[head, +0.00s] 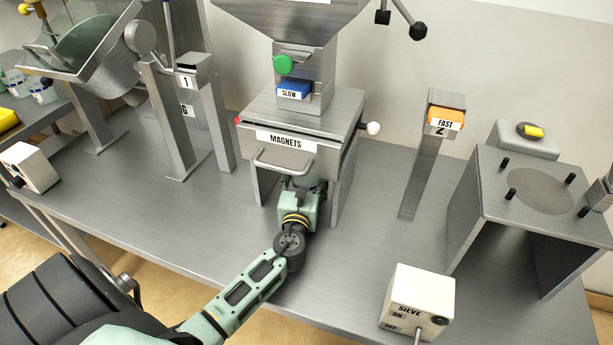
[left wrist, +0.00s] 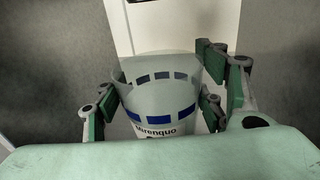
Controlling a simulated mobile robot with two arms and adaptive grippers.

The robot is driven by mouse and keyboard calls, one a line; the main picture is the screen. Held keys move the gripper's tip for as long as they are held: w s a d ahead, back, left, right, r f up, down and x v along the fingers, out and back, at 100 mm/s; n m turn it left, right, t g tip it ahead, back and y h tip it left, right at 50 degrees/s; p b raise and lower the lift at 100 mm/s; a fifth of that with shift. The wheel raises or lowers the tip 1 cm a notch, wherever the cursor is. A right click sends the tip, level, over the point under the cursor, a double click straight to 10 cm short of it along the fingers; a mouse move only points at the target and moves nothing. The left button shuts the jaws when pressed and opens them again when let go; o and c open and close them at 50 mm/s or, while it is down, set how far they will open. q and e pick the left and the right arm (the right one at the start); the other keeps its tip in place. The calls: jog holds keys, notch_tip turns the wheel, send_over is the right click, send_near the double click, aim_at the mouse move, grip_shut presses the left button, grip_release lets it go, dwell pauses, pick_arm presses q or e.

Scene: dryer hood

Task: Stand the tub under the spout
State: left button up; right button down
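The tub and the spout are hidden there by the housing and my wrist. My right gripper is not in view.
A drawer handle (head: 283,162) juts out just above my left wrist. A white sieve switch box (head: 418,300) stands at the bench's front edge. A four-pegged metal stand (head: 535,190) is at right.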

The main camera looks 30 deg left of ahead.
pick_arm(q)
jog(key=o, duration=0.5)
jog(key=shift+r, duration=0.15)
jog(key=v, duration=1.2)
